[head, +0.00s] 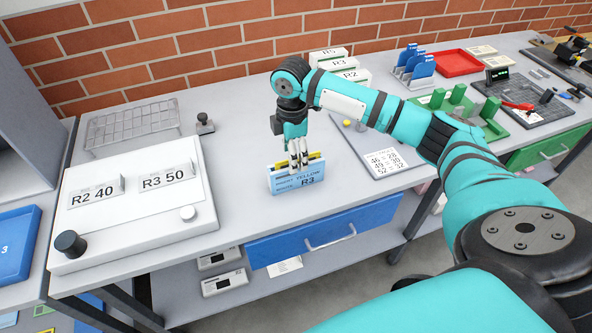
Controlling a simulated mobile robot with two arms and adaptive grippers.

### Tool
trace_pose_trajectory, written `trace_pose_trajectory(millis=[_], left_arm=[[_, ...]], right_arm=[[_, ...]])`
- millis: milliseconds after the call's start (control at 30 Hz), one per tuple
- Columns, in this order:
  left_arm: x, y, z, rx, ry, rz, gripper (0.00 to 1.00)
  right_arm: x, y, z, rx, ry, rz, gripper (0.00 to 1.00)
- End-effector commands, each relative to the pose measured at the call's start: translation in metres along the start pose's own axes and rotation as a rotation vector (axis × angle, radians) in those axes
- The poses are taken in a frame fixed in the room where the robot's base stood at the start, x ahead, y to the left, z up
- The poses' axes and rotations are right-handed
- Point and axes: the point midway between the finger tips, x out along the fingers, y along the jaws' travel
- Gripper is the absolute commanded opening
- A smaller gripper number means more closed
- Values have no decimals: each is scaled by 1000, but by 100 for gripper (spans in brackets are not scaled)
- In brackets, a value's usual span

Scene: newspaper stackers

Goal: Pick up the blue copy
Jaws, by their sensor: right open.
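A light blue copy (297,180) stands near the front edge of the grey bench, with printed text that includes "YELLOW" and "R3". My right gripper (299,162) points down at the top of the copy. Its fingers are open and overlap the copy's upper edge in the picture; I cannot tell whether they touch it. The gripper hides part of the top edge. My left gripper is out of view.
A white device (133,230) with "R2 40" and "R3 50" plates stands left. A wire rack (132,125) is behind it. White R-labelled blocks (345,76), a number sheet (384,160) and a red tray (443,63) lie right. Bench space left of the copy is clear.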

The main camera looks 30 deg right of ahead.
Motion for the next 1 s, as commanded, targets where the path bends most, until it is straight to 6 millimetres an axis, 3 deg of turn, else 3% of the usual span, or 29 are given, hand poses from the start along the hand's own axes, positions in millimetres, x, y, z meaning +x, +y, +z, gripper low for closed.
trace_pose_trajectory(millis=[100, 367, 633, 933, 1000], left_arm=[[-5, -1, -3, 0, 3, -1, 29], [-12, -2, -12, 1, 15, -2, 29], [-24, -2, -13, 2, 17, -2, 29], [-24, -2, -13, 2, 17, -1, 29], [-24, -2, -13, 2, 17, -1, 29]], right_arm=[[16, 0, 0, 0, 0, -2, 62], [34, -2, 3, 2, -1, -3, 62], [72, -4, 8, 1, 0, 0, 62], [79, -4, 8, 0, 0, 1, 62], [78, -4, 8, 0, 0, 1, 52]])
